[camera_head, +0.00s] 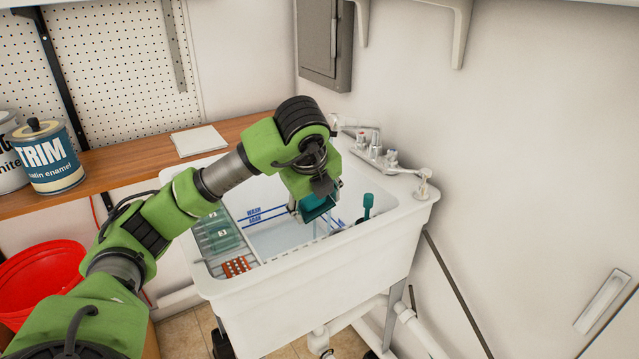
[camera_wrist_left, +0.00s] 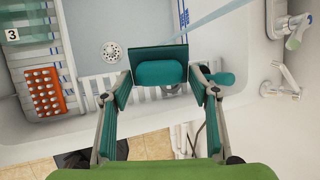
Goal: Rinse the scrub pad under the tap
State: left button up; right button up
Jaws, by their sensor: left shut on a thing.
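The scrub pad, a dark teal plate with a rounded teal grip, is in the left gripper in the wrist view (camera_wrist_left: 158,54). It also shows in the head view (camera_head: 318,209), over the white sink (camera_head: 330,277). My left gripper (camera_wrist_left: 160,80) is shut on the grip, one finger on each side. The tap (camera_head: 365,133) stands on the sink's back rim. In the wrist view a pale blue streak (camera_wrist_left: 220,14), which looks like running water, slants down to the pad's upper right edge. I cannot tell whether it touches. The pad's underside is hidden.
A teal handle (camera_head: 368,203) stands by the sink's right side. An orange tray with white dots (camera_head: 236,266) and clear numbered containers (camera_head: 216,232) sit at the sink's left. A wooden counter (camera_head: 115,161) holds paint cans. A red bucket (camera_head: 45,280) is lower left.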

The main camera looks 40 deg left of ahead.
dwell(0.4)
pick_arm(q)
jog(key=shift+s+d+r+p, duration=0.35)
jog(key=shift+s+d+r, duration=0.05)
jog(key=shift+s+r, duration=0.35)
jog(key=shift+s+d+r+p, duration=0.3)
jog(key=shift+s+d+r, duration=0.05)
jog(key=shift+s+r, duration=0.35)
jog(key=shift+s+d+r+p, duration=0.3)
jog(key=shift+s+r+p, duration=0.1)
jog(key=shift+s+r, duration=0.1)
jog(key=shift+s+d+r, duration=0.1)
jog(key=shift+s, duration=0.2)
